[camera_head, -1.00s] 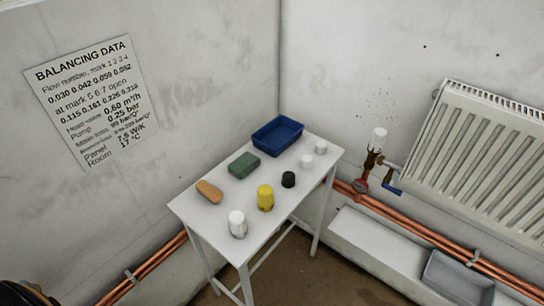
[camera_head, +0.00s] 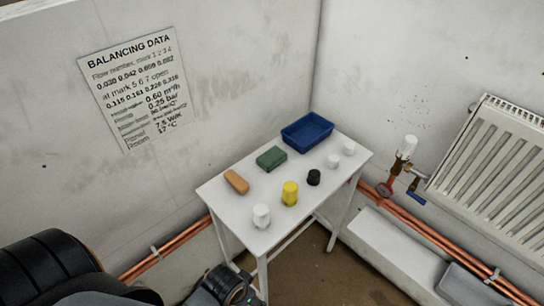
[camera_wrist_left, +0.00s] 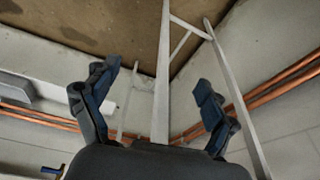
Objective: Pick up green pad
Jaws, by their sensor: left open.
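The green pad (camera_head: 271,157) lies on the white table (camera_head: 228,206), between an orange-brown block and the blue tray. Nothing touches it. My left arm comes in at the lower left of the head view, below and in front of the table, well away from the pad. In the left wrist view my left gripper (camera_wrist_left: 152,98) is open and empty, with its two fingers apart and the white table legs beyond them. The pad is not visible in the left wrist view. My right gripper is in neither view.
On the table are an orange-brown block (camera_head: 236,181), a blue tray (camera_head: 307,132), a yellow cap (camera_head: 290,194), a black cap (camera_head: 313,177) and several white caps. Copper pipes (camera_head: 180,240) run along the walls. A radiator (camera_head: 492,170) hangs at the right, above a grey tray (camera_head: 466,285).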

